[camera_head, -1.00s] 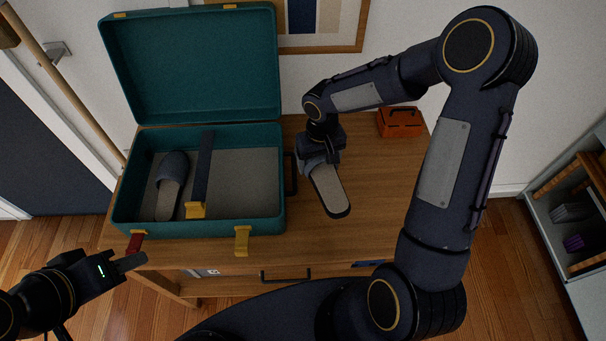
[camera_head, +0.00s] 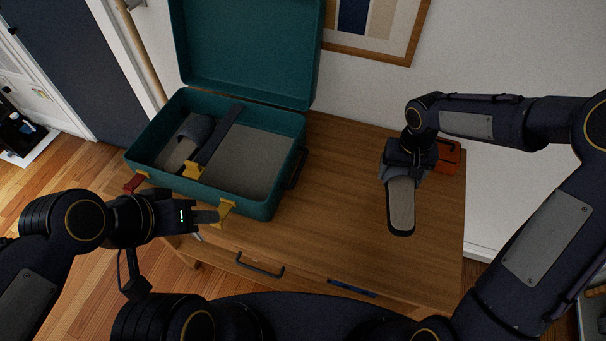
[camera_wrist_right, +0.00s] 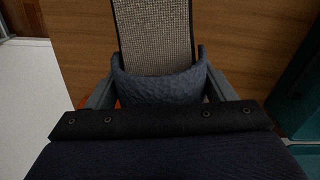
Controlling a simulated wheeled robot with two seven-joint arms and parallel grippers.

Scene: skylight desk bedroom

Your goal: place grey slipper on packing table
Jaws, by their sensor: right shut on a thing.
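A grey slipper (camera_head: 401,208) with a light sole is over the right part of the wooden packing table (camera_head: 330,215), toe end toward the back. My right gripper (camera_head: 404,166) is shut on its toe strap. In the right wrist view the fingers sit on both sides of the strap (camera_wrist_right: 158,86). I cannot tell whether the sole touches the table. A second grey slipper (camera_head: 181,152) lies in the open teal suitcase (camera_head: 258,208), left of a dark divider strap. My left gripper (camera_head: 207,217) is by the suitcase's front yellow latch, empty; its finger gap is not clear.
An orange box (camera_head: 448,157) stands behind my right gripper at the table's back right. A dark handle (camera_head: 297,168) sticks out from the suitcase's right side. The table top between suitcase and slipper is clear. A framed picture (camera_head: 375,25) hangs on the wall behind.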

